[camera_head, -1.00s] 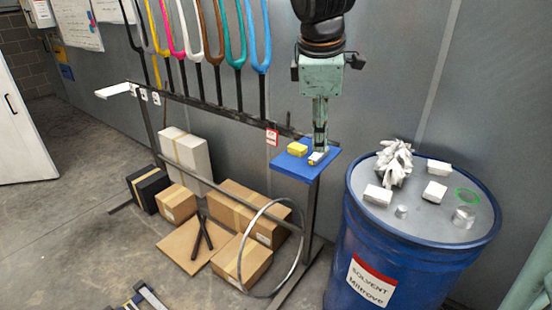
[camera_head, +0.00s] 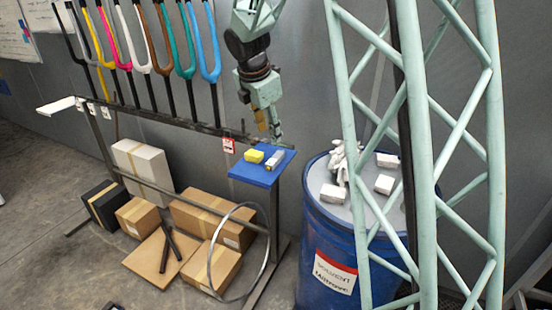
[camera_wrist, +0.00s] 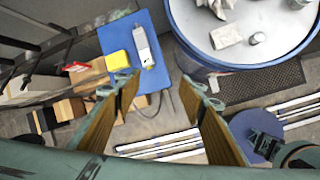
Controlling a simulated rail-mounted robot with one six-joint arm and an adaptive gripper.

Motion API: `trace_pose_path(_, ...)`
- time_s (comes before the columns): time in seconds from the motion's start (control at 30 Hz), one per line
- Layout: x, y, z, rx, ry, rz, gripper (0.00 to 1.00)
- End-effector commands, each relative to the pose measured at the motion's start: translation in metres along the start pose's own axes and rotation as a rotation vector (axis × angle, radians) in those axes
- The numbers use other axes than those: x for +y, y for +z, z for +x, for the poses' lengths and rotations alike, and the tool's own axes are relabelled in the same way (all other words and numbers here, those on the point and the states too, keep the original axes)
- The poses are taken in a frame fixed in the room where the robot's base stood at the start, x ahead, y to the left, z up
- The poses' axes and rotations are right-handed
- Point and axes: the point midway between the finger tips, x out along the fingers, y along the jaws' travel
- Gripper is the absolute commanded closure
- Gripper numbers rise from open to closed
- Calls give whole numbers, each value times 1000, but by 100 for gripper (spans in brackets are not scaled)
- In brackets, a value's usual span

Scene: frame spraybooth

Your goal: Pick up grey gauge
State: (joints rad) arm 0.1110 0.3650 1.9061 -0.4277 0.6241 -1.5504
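The grey gauge (camera_head: 275,158), a small pale grey bar with a darker end, lies on the small blue shelf (camera_head: 240,173) beside a yellow block (camera_head: 253,156). In the wrist view the grey gauge (camera_wrist: 143,45) lies beyond my fingertips, with the yellow block (camera_wrist: 118,64) to its left. My gripper (camera_head: 269,128) is above the shelf, apart from the gauge. In the wrist view my gripper (camera_wrist: 163,88) has its two fingers spread wide with nothing between them.
A rack of coloured forks (camera_head: 150,45) stands left of the shelf. Cardboard boxes (camera_head: 210,218) and a hoop are below. My green lattice frame covers part of the drum.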

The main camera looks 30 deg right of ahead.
Motion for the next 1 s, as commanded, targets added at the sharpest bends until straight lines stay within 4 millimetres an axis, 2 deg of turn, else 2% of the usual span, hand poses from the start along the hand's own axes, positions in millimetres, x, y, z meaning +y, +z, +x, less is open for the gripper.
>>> trace_pose_path(0.3, 35, 17, 45, -13, -15, -213, 62)
trace_pose_path(0.6, 60, 29, 88, -21, -26, -397, 62)
trace_pose_path(0.8, 68, 32, 102, -24, -28, -462, 62)
trace_pose_path(1.0, 70, 32, 106, -24, -28, -474, 62)
